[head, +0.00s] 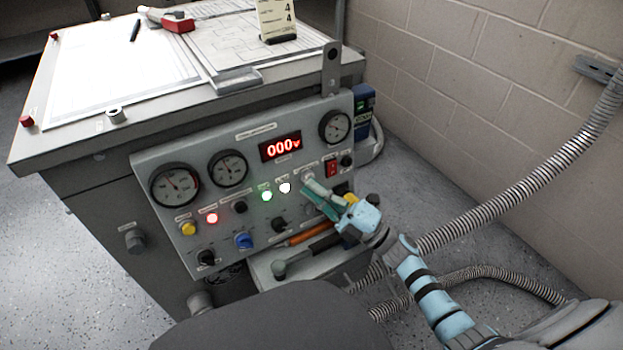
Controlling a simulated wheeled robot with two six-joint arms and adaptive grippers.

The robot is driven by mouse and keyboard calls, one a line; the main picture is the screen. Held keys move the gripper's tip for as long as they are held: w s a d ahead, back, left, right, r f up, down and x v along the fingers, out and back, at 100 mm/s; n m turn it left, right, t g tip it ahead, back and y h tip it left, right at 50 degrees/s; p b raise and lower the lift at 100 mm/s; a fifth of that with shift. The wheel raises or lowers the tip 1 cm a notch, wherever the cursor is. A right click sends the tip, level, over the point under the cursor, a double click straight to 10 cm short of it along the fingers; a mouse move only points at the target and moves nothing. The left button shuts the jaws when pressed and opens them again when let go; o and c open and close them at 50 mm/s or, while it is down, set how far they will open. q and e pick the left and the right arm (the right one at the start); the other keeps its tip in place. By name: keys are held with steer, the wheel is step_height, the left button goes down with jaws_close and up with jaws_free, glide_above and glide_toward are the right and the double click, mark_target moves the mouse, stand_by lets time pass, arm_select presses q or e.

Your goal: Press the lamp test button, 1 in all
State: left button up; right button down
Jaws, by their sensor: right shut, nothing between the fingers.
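The grey control panel (150,172) is on the front of the bench. It carries a red display (281,147) reading 000 V and red (211,218), green (267,196) and white (285,188) lamps, all lit. My right gripper (311,188) is shut and empty, its fingertips at the panel just right of the white lamp. They cover part of the panel there, and I cannot tell whether they touch it. The labels are too small to read, so I cannot tell which control is the lamp test button. My left gripper is out of view.
The panel also has several dial gauges (175,185), a yellow button (187,228), a blue knob (243,240) and a red rocker switch (331,168). An orange-handled tool (310,234) lies on a shelf below the gripper. Papers (120,70) cover the bench top. A block wall (480,110) stands at the right.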

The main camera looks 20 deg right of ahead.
steer(key=shift+s, duration=0.1)
steer(key=shift+s+d+r+p, duration=0.15)
steer(key=shift+s+p, duration=0.35)
steer(key=shift+s, duration=0.2)
steer(key=s+p, duration=0.1)
steer(key=s, duration=0.2)
steer(key=s+p, duration=0.1)
steer(key=s, duration=0.1)
steer(key=shift+d+r+p, duration=0.3)
steer(key=shift+r, duration=0.1)
stand_by(0.4)
